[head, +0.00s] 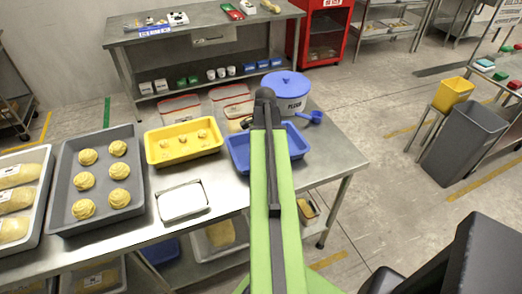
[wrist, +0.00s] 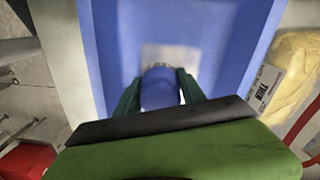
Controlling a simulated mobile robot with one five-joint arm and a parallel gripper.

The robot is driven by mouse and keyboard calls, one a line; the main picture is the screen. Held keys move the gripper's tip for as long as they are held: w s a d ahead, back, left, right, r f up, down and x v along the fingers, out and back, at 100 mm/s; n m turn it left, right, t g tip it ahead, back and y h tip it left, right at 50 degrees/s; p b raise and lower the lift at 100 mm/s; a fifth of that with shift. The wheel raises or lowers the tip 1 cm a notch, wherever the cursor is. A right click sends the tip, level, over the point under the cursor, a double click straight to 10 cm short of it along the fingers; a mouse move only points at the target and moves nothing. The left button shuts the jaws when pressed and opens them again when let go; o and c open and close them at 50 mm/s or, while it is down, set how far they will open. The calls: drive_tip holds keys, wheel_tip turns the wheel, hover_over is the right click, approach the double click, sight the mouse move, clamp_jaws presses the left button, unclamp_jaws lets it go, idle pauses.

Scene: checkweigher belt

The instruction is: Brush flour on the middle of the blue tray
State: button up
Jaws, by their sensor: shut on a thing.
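The blue tray (head: 297,147) lies near the right end of the steel table, and my arm covers its middle in the head view. In the wrist view the tray (wrist: 225,40) fills most of the upper picture. My gripper (wrist: 160,88) is over the tray, its green fingers shut on the blue handle (wrist: 160,90) of what seems to be a brush. A pale patch (wrist: 172,55) shows just beyond the handle; I cannot tell if it is flour or bristles.
A blue scoop (head: 312,117) lies right of the tub. A yellow tray (head: 183,155) with several small pieces, a white container (head: 182,201) and a grey tray (head: 62,205) of rolls stand to the left. Red-rimmed containers (head: 180,108) lie behind.

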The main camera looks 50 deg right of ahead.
drive_tip(key=shift+s+d, duration=0.4)
drive_tip(key=shift+d, duration=0.3)
drive_tip(key=shift+s+d, duration=0.45)
drive_tip(key=shift+d, duration=0.25)
drive_tip(key=shift+s+d, duration=0.4)
drive_tip(key=shift+d, duration=0.3)
wheel_tip(320, 180, up, 6)
drive_tip(key=p, duration=0.6)
wheel_tip(320, 180, up, 3)
drive_tip(key=p, duration=0.3)
drive_tip(key=shift+s, duration=0.1)
